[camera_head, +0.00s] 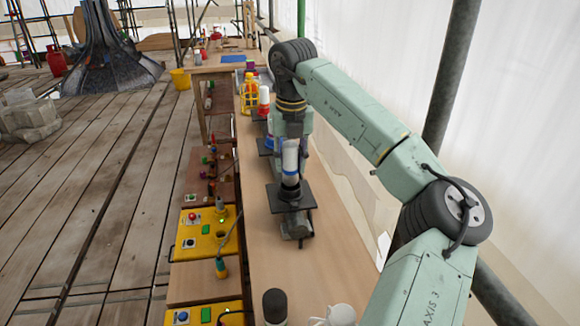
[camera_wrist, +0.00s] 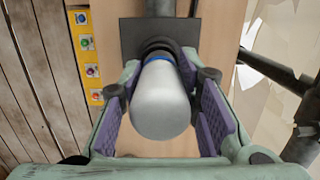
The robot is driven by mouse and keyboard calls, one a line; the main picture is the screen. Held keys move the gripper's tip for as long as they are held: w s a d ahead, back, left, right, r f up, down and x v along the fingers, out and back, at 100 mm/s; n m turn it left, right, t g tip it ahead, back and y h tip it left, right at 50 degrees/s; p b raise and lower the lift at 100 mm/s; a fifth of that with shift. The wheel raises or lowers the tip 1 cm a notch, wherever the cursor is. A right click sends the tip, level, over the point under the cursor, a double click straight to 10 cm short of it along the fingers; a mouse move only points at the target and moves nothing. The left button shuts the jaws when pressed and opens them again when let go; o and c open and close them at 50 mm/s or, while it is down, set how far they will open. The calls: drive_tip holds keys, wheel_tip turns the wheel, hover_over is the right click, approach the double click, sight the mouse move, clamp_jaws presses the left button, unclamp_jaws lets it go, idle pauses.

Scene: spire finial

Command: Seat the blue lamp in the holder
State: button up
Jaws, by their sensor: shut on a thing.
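The blue lamp, a pale grey-white cylinder with a blue band near its lower end, stands about upright in the head view (camera_head: 290,157). It fills the middle of the wrist view (camera_wrist: 160,103). My gripper (camera_wrist: 162,115) is shut on the lamp, with a purple pad on either side. The holder (camera_head: 305,199) is a black square plate with a dark round collar, directly below the lamp; its plate also shows in the wrist view (camera_wrist: 131,38). The lamp's lower end meets the dark collar. How deep it sits is hidden.
Yellow control boxes (camera_head: 200,238) line the left side. A dark cylinder (camera_head: 274,305) and a white object (camera_head: 338,315) are at the near end. The bench in front of the holder is clear.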

sight(290, 173)
drive_tip(key=shift+f+p, duration=0.45)
drive_tip(key=shift+f, duration=1.35)
drive_tip(key=o, duration=1.2)
drive_tip(key=r+b, duration=0.1)
drive_tip(key=r, duration=0.3)
drive_tip(key=s+r, duration=0.1)
drive_tip(key=r, duration=0.3)
drive_tip(key=r+b, duration=0.1)
drive_tip(key=r, duration=0.3)
drive_tip(key=shift+s+d+r+b, duration=0.15)
drive_tip(key=shift+s+b, duration=0.1)
drive_tip(key=shift+b, duration=0.05)
